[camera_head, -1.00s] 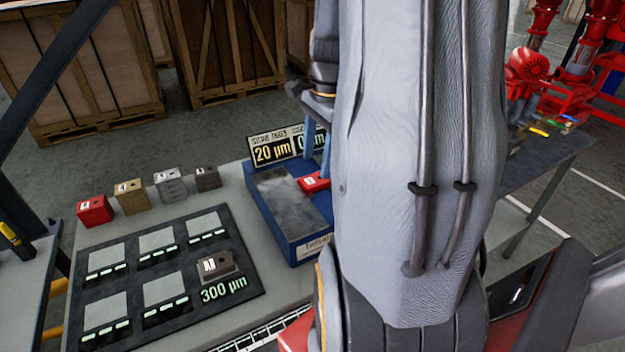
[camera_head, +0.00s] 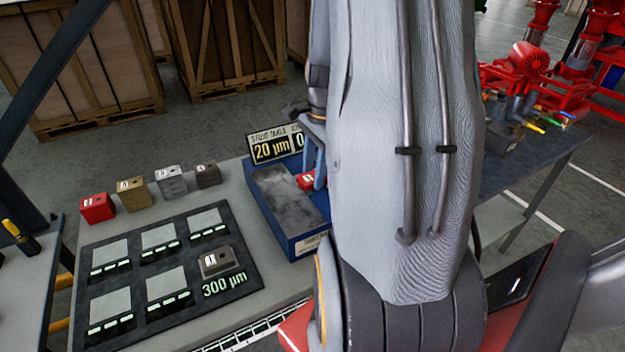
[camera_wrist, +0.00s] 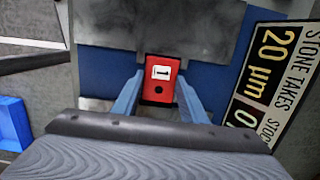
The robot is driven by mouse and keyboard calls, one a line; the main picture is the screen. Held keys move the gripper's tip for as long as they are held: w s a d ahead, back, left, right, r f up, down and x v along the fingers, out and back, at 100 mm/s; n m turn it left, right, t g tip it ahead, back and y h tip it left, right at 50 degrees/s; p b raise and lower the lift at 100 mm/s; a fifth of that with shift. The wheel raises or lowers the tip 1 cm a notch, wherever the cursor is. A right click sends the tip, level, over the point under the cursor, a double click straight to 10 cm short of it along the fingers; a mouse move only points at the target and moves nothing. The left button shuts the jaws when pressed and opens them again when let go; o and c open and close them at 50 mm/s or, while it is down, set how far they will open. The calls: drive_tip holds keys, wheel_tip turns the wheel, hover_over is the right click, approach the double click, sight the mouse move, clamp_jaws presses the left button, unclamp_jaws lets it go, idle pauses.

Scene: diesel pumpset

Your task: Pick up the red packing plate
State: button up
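A red packing plate (camera_head: 306,181) with a white label lies at the right end of the blue tray (camera_head: 273,236). In the head view my gripper (camera_head: 314,165) is partly hidden by my grey arm. A second red block (camera_head: 97,208) stands at the left of the table.
A "20 µm" sign (camera_head: 276,146) stands close behind the tray. Tan, light grey and dark blocks (camera_head: 172,182) stand in a row with the second red block. A dark mat (camera_head: 215,290) with a grey block (camera_head: 217,262) lies in front. Wooden crates (camera_head: 80,60) stand behind.

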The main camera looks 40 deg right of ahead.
drive_tip(key=c, duration=0.4)
drive_tip(key=shift+o, duration=0.2)
wheel_tip(320, 180, up, 10)
drive_tip(key=b, duration=0.2)
